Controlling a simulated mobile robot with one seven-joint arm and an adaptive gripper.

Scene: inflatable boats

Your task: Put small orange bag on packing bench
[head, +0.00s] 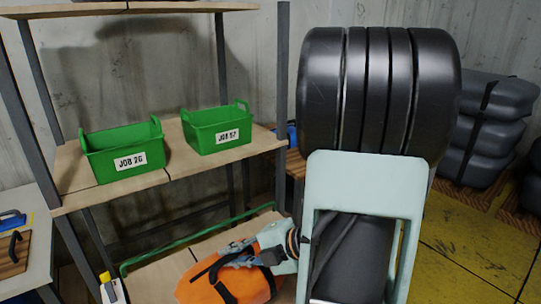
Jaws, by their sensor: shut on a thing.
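The small orange bag (207,289) has black straps and shows at the bottom middle of the head view. My gripper (232,258) reaches it from the right and is shut on it, at its upper side by the black strap. The bag is at the lower wooden shelf (160,277); I cannot tell whether it rests there or is held just above. Its lower edge is near the bottom of the frame. A pale-topped table (37,240) at the left edge may be the packing bench, but I cannot tell for sure.
Two green bins, JOB 26 (122,150) and JOB 57 (217,129), stand on the shelf above. A green rail (190,238) and dark posts (283,90) bound the rack. Tools (12,240) lie on the left table. Grey folded bundles (492,135) are stacked at right.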

